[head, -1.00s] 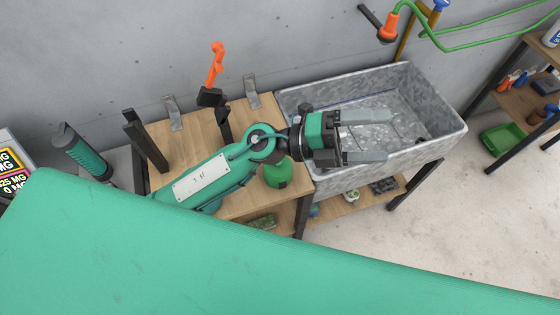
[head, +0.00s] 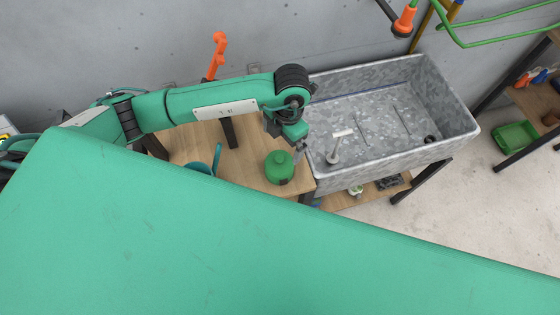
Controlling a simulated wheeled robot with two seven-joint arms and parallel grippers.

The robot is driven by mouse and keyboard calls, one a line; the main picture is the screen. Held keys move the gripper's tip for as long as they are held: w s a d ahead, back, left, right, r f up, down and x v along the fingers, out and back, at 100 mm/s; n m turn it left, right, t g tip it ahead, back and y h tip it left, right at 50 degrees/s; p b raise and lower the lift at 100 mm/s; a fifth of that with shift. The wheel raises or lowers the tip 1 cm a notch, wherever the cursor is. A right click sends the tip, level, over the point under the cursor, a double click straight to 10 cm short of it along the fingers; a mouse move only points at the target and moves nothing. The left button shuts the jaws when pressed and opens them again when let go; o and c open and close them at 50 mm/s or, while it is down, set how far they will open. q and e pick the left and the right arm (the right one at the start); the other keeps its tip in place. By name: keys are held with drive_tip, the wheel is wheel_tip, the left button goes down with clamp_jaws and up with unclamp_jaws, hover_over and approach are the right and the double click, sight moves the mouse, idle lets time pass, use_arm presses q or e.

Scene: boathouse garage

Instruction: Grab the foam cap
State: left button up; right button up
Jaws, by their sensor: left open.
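A pale piece with a short crossbar on a stem and a flared round base (head: 335,149) stands in the left part of the grey metal sink (head: 436,80). It looks like a pump-type cap, and I take it for the foam cap. A round green container with a small knob-like top (head: 279,168) stands on the wooden bench at the sink's left. My left gripper (head: 299,152) is open, pointing down near the sink's left rim, between the green container and the pale piece. Its fingers are partly hidden by the wrist. My right gripper is not in view.
A wooden bench (head: 240,174) adjoins the sink and holds a teal item (head: 204,166), partly hidden. An orange tool (head: 217,55) rises behind my arm. An orange hose fitting (head: 405,18) hangs above the sink. Most of the sink's floor is clear.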

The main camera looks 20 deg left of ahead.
sight(279, 157)
use_arm(q)
drive_tip(key=f, duration=0.2)
drive_tip(key=f+p, duration=0.1)
drive_tip(key=f, duration=0.1)
drive_tip(key=f+p, duration=0.1)
drive_tip(key=f, duration=0.1)
drive_tip(key=shift+s+a+f, duration=0.2)
drive_tip(key=shift+s+f, duration=0.1)
drive_tip(key=shift+s, duration=0.1)
drive_tip(key=shift+f+p, duration=0.35)
drive_tip(key=shift+p, duration=0.1)
wheel_tip(279, 157, down, 4)
drive_tip(key=p, duration=0.2)
drive_tip(key=shift+s+r+p, duration=0.1)
drive_tip(key=shift+s+p, duration=0.05)
drive_tip(key=shift+p, duration=0.15)
drive_tip(key=shift+f, duration=0.55)
drive_tip(key=c, duration=1)
